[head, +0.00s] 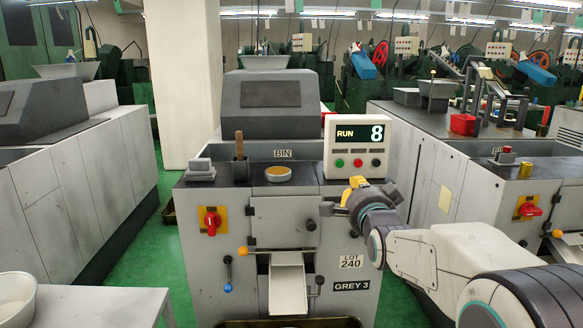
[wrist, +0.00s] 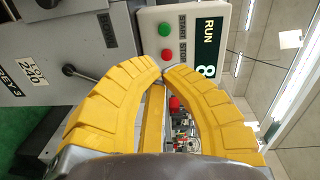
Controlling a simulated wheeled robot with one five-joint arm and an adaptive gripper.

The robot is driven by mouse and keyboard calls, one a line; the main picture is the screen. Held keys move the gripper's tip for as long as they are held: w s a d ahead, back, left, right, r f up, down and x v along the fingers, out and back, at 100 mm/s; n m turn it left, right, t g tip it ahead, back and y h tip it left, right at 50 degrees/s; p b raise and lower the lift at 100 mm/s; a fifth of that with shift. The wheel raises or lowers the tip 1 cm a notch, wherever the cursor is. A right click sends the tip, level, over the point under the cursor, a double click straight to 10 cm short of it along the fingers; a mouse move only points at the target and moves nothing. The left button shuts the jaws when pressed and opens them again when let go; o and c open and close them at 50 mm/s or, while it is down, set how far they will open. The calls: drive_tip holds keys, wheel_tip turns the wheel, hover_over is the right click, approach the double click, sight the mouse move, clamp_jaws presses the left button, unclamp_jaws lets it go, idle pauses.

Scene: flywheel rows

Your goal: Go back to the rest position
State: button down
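My gripper (head: 353,187) is in front of the grey machine marked GREY 3 (head: 310,225), below the control panel. Its yellow fingers curve together and their tips meet or nearly meet in the wrist view (wrist: 162,70), with nothing seen held between them. The white control panel (head: 355,148) has a lit display reading RUN 8 and a row of green, red and dark buttons. In the wrist view the panel (wrist: 182,35) shows sideways, beyond the fingertips. My arm reaches in from the lower right of the head view.
A red rotary switch (head: 211,221) and a chute (head: 288,284) are on the machine's front. A round dish with yellow content (head: 278,173) sits on its top ledge. A white table (head: 95,308) stands at lower left.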

drive_tip(key=s+r+n+g+p, duration=0.4)
drive_tip(key=s+r+n+p, duration=0.1)
drive_tip(key=s+p, duration=0.6)
drive_tip(key=s+r+n+g+p, duration=0.5)
drive_tip(key=s+p, duration=0.7)
drive_tip(key=s, duration=0.3)
drive_tip(key=s+r+n+g+p, duration=0.5)
drive_tip(key=s+r+n+p, duration=0.1)
drive_tip(key=s+p, duration=0.5)
drive_tip(key=shift+s+r, duration=0.4)
drive_tip(key=shift+s, duration=0.6)
